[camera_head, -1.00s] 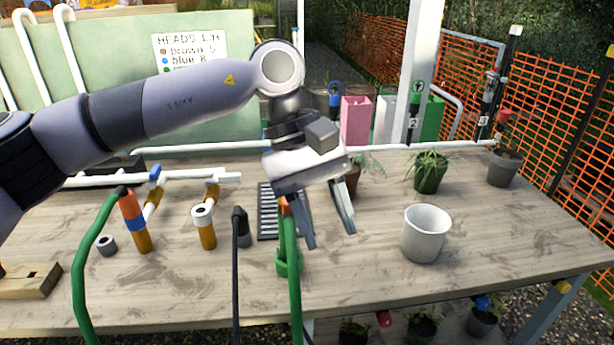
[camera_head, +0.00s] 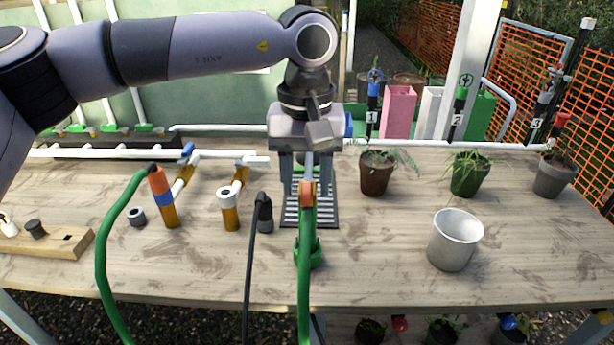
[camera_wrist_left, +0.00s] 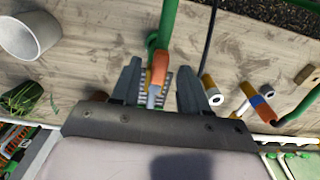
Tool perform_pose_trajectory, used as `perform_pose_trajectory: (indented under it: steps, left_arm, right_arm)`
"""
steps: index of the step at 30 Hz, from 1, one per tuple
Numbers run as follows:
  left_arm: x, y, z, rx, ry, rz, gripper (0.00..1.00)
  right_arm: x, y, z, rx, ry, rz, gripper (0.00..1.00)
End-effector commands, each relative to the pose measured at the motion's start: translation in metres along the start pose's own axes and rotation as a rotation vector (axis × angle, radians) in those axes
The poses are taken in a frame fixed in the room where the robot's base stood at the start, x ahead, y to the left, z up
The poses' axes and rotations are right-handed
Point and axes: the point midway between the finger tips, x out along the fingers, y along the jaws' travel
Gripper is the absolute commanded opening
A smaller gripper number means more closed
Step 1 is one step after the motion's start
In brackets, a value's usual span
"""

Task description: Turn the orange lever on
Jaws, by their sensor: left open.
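My left gripper (camera_head: 306,192) is open and points down over the table, its two fingers apart. An orange piece (camera_head: 306,194) at the top of a green hose shows between the fingers. In the left wrist view the orange piece (camera_wrist_left: 160,64) also shows between the fingertips, with clear space on both sides. I cannot tell whether this piece is the lever itself or a hose fitting. The pipe behind it is largely hidden by my gripper. My right gripper is not in view.
Left of my gripper stand a black hose end (camera_head: 264,214), a white-ringed tap outlet (camera_head: 229,210) and an orange-and-blue hose end (camera_head: 162,196). A white pot (camera_head: 455,240) and potted plants (camera_head: 376,176) stand to the right. The front right tabletop is clear.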

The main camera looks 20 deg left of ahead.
Motion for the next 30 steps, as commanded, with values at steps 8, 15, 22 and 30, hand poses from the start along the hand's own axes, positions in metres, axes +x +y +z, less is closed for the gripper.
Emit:
perform_pose_trajectory:
  steps: [8, 15, 22, 30]
  left_arm:
    - [0.0060, -0.0001, 0.0000, -0.001, 0.001, 0.001, 0.45]
    - [0.0058, 0.0000, 0.0001, -0.001, 0.000, 0.001, 0.00]
    - [0.0057, 0.0004, 0.0001, -0.009, 0.000, 0.001, 0.00]
    - [0.0067, 0.0045, 0.0001, -0.105, -0.002, 0.002, 0.00]
  right_arm:
    - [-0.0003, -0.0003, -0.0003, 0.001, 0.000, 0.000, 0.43]
    - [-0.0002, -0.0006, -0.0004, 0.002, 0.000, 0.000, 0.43]
    - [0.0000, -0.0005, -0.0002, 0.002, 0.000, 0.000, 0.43]
    - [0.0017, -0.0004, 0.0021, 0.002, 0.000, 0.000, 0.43]
